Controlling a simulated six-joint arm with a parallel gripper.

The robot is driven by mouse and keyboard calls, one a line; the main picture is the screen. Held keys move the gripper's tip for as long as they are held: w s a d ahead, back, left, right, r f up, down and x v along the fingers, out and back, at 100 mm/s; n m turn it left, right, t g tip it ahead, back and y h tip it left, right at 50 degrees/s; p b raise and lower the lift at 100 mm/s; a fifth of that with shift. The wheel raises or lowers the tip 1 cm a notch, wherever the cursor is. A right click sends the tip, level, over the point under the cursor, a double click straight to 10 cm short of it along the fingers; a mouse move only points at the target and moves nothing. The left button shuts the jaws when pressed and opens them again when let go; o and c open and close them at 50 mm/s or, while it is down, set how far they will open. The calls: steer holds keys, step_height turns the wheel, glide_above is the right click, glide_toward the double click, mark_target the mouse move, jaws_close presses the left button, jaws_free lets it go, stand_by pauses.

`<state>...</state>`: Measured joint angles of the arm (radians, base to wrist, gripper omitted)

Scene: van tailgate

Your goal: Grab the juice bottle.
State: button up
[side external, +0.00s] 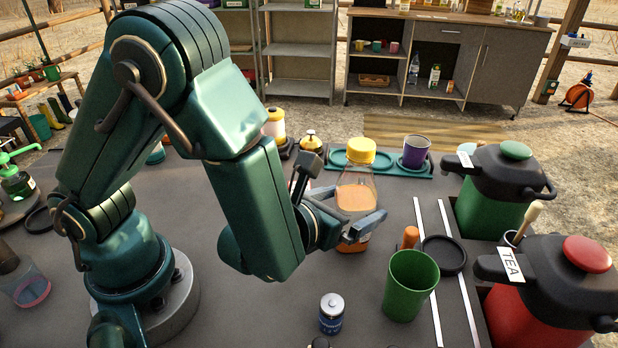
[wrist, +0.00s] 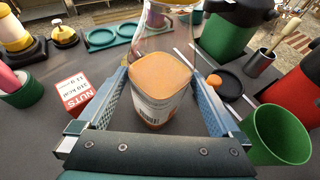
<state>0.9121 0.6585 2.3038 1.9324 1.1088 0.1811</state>
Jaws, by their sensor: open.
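The juice bottle (side external: 355,190) stands upright on the dark worktop. It is clear, with a yellow cap, orange juice in its lower part and a label low down. In the wrist view the bottle (wrist: 160,85) sits between the two fingers of my gripper (wrist: 160,100), its top cut off by the frame edge. In the side view my gripper (side external: 362,226) is low at the bottle, fingers open on either side of it. I cannot tell whether either finger touches the bottle.
A green cup (side external: 411,285) and a battery-like can (side external: 331,313) stand in front. A purple cup (side external: 415,151) sits on a green tray behind. Green (side external: 495,195) and red (side external: 550,295) dispensers stand at right. A nuts box (wrist: 78,93) is left of my gripper.

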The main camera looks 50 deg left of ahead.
mark_target(364, 199)
steer(key=shift+x, duration=2.2)
jaws_close()
steer(key=shift+r, duration=0.1)
